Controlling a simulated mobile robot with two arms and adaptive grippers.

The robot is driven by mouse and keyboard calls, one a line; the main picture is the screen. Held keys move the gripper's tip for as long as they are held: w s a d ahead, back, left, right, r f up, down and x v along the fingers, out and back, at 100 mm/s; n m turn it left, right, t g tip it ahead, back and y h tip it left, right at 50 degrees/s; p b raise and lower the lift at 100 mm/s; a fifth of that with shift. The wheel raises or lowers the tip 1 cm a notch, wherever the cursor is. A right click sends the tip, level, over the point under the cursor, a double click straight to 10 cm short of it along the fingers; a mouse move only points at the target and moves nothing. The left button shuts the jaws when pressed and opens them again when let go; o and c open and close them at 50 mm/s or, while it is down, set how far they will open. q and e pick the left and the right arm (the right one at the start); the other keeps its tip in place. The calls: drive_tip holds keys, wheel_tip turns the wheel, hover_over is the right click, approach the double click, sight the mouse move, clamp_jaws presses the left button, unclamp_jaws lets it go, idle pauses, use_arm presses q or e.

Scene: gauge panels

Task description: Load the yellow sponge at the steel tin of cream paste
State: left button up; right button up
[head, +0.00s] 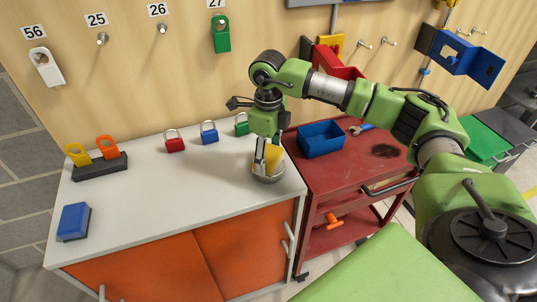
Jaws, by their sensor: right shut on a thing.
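The yellow sponge (274,158) is in the jaws of my right gripper (267,165), which points down and is shut on it. The sponge is at the steel tin (269,178), with its lower part inside or just over the rim. The tin stands on the white worktop near its right end. The paste inside is mostly hidden by the gripper and sponge, so I cannot tell whether the sponge touches it. My left gripper does not show.
Red, blue and green padlocks (209,133) stand along the worktop's back. A tag holder (100,167) and a blue block (74,222) are at left. A red cart (340,180) with a blue bin (320,139) stands at right. The worktop's middle front is clear.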

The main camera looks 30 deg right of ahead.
sight(268, 154)
drive_tip(key=shift+r+p, duration=2.25)
drive_tip(key=shift+r, duration=1.25)
